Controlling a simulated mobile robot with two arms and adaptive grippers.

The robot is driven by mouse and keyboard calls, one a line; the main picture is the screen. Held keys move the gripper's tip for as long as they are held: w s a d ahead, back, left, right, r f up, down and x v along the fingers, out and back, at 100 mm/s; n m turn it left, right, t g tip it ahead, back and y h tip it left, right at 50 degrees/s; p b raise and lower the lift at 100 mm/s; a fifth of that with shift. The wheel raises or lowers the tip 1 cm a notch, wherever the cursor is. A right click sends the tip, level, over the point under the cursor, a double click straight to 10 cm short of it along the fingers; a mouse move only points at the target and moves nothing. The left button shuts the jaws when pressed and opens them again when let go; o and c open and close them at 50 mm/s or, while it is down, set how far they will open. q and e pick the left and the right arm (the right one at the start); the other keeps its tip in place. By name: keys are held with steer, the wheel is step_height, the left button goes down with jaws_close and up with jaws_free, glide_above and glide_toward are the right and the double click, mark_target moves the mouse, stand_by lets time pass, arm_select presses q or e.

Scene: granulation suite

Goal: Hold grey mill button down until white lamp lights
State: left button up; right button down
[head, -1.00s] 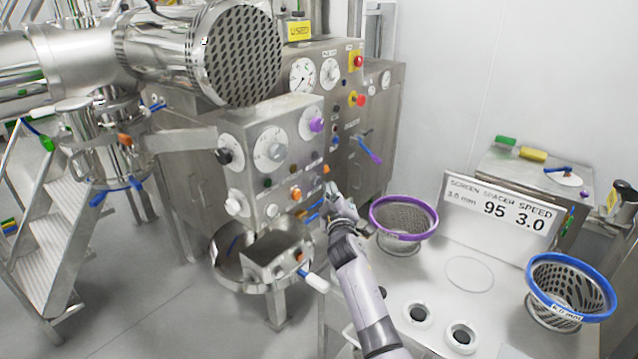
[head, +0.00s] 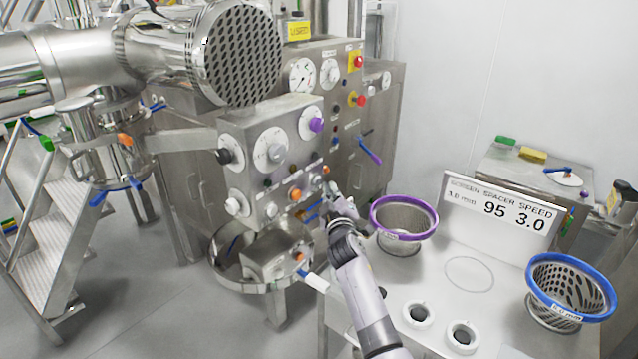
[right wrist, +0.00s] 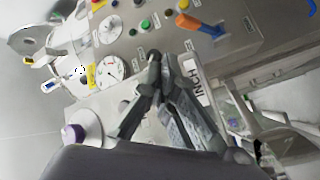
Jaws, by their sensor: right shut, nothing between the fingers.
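The mill's grey control box (head: 247,178) stands left of centre in the head view, with dials, knobs and small buttons on its face. My right gripper (head: 328,191) is at the right edge of this panel, shut and empty. In the right wrist view its fingertips (right wrist: 155,62) meet close to a panel face, beside a label reading INCH (right wrist: 195,80). I cannot pick out the grey button for certain; the fingers may hide it. Contact cannot be told. I cannot make out a lit white lamp. My left gripper is not in view.
A purple-rimmed screen (head: 404,218) stands right of my right arm, and a blue-rimmed one (head: 571,290) further right on the white bench. A sign (head: 497,212) stands behind them. A steel bowl (head: 222,277) is below the control box. A blue-handled lever (head: 369,152) sticks out behind the gripper.

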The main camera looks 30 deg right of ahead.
steer(key=shift+w+a, duration=0.15)
steer(key=shift+w, duration=0.25)
